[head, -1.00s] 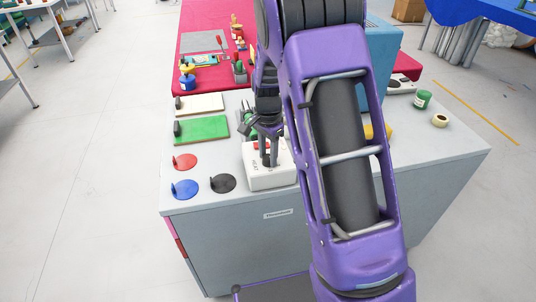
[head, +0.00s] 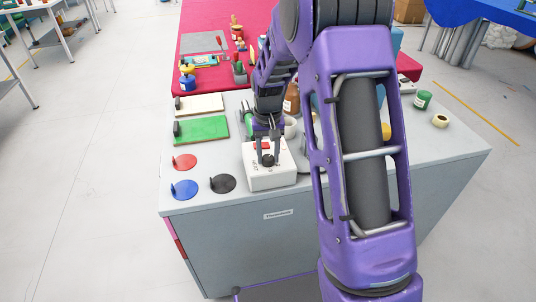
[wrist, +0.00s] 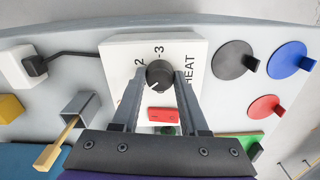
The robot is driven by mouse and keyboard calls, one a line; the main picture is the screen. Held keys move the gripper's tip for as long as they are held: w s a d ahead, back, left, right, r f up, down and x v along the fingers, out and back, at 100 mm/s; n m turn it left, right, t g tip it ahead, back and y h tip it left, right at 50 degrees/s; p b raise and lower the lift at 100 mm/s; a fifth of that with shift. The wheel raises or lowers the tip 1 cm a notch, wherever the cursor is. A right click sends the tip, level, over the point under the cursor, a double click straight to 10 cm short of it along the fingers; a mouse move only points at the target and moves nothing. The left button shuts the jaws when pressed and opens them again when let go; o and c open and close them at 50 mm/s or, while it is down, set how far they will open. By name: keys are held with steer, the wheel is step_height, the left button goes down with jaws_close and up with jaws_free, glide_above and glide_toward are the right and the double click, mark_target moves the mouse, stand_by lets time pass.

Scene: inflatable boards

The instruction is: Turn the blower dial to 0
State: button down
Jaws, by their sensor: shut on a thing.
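The dial (wrist: 159,75) is a round black knob on top of a white box (head: 272,178), with the numbers 2 and 3 and the word HEAT printed beside it. Its light pointer mark faces the lower left in the wrist view. The dial (head: 267,160) also shows in the head view. My gripper (wrist: 160,72) reaches down over the box, with one finger on each side of the dial, shut on it. The fingers cover part of the printed scale. A red switch (wrist: 162,114) sits on the box between the fingers.
Red (head: 185,161), blue (head: 185,189) and black (head: 223,183) discs lie left of the box. Green (head: 202,129) and cream (head: 201,104) boards lie behind them. A grey open holder (wrist: 80,106) stands near the box in the wrist view. Bare grey bench top surrounds the discs.

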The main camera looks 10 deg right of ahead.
mark_target(268, 157)
steer(key=n, duration=0.5)
steer(key=shift+r+n, duration=0.1)
steer(key=shift+n, duration=0.2)
steer(key=n+p, duration=0.1)
steer(key=n, duration=0.3)
steer(key=shift+n, duration=0.3)
steer(key=shift+c, duration=2.2)
jaws_free()
step_height(268, 157, up, 17)
steer(key=shift+r+p, duration=0.15)
steer(key=shift+p, duration=0.15)
